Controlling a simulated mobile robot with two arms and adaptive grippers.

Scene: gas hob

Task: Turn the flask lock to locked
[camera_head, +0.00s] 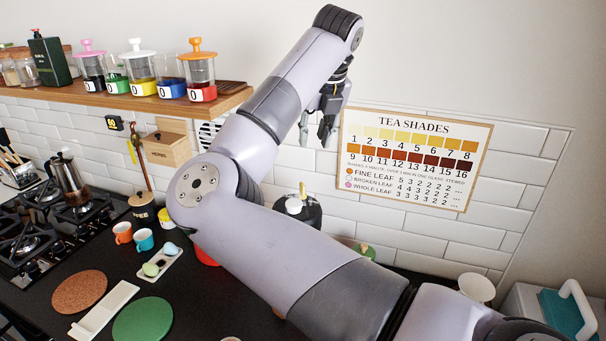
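I cannot clearly make out the flask lock. A dark rounded vessel with a white top and a yellow upright piece (297,207) stands behind my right arm, and its lower part is hidden; I cannot tell if it is the flask. My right gripper (315,138) hangs from the raised arm in front of the tiled wall, above that vessel and left of the tea chart. My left gripper is not in view.
A wooden shelf (150,98) with several jars is at the upper left. The gas hob (30,243) holds a moka pot (70,182). Cups, a cork mat (80,291), a white tray (104,311) and a green mat (143,321) are on the dark counter. My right arm hides much of the counter's middle.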

